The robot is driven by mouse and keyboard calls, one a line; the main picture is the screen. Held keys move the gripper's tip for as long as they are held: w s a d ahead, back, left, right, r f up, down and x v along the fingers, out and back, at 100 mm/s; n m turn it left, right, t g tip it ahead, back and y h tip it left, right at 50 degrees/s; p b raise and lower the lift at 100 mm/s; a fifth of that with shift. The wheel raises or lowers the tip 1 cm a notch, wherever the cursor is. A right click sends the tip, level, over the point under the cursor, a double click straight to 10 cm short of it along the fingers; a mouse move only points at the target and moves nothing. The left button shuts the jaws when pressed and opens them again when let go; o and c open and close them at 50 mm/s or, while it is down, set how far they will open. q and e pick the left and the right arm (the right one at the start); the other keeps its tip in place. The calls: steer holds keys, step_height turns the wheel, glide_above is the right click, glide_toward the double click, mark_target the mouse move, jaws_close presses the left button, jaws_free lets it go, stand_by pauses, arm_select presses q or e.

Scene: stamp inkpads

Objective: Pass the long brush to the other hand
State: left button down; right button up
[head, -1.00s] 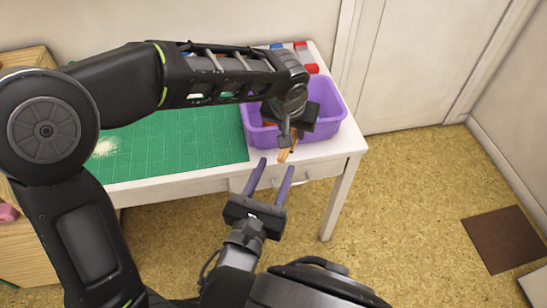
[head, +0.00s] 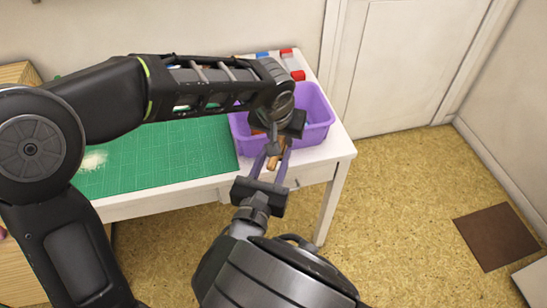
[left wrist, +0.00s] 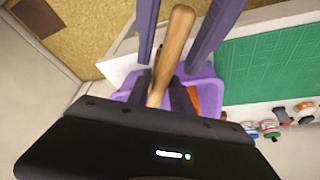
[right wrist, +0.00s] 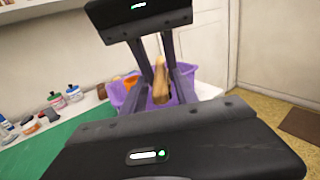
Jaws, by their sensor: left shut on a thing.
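The long brush (head: 276,161) shows as a wooden handle. My left gripper (head: 277,148) is shut on it above the table's front edge, by the purple bin. In the left wrist view the handle (left wrist: 172,52) points away from the left gripper. My right gripper (head: 272,162) comes from below with its purple fingers open, one on each side of the handle. In the right wrist view the handle (right wrist: 160,86) lies between the right fingers, with visible gaps. The brush's other end is hidden by the left gripper.
The purple bin (head: 318,116) stands on the white table's right end, just behind the grippers. A green cutting mat (head: 165,160) lies to its left. Small bottles (head: 293,66) stand behind the bin.

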jaws_close()
arm_select(q)
steer(key=c, duration=1.1)
jaws_free()
steer(key=shift+o, duration=0.2)
steer(key=v, duration=1.2)
